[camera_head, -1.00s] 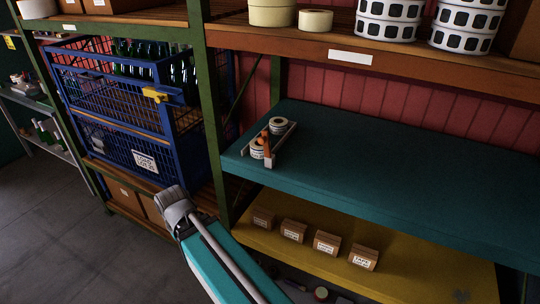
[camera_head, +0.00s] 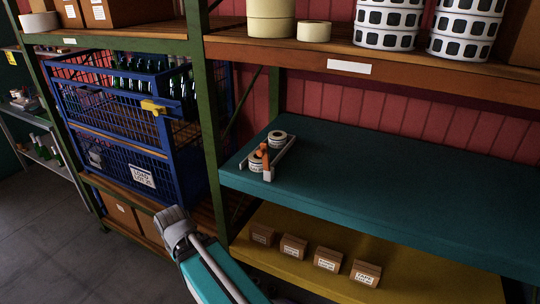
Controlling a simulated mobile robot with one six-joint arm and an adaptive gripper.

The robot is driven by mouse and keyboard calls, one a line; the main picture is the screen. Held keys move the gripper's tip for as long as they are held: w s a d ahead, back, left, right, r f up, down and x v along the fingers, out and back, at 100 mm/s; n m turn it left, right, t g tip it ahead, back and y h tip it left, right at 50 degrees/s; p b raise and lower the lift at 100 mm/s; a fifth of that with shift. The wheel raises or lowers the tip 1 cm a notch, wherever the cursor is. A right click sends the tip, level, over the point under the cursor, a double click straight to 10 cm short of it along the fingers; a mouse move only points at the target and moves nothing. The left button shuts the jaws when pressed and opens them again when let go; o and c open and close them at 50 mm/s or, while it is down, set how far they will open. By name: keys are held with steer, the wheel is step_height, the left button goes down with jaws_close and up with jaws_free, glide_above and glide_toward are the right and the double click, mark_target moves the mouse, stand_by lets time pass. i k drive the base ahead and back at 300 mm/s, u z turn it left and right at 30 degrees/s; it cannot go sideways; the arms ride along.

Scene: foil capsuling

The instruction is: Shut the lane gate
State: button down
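On the teal shelf (camera_head: 390,190) a small lane with a pale rail (camera_head: 283,157) holds two white rolls, a rear one (camera_head: 277,137) and a front one (camera_head: 255,163). A small orange piece (camera_head: 264,154), which looks like the lane gate, is at the lane's front end beside the front roll. It is too small to tell whether it stands open or shut. My arm shows at the bottom centre, below and left of the lane and apart from it.
A blue wire crate (camera_head: 167,150) with green bottles and a yellow latch (camera_head: 153,107) stands left of the green post (camera_head: 207,130). Small cartons (camera_head: 326,259) line the yellow shelf (camera_head: 250,250) below. The teal shelf is clear right of the lane. A wooden shelf (camera_head: 440,77) hangs above.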

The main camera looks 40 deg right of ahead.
mark_target(263, 152)
steer(key=z, duration=0.25)
steer(key=k, duration=1.4)
steer(key=u, duration=0.35)
steer(key=i, duration=1)
steer(key=z, duration=0.1)
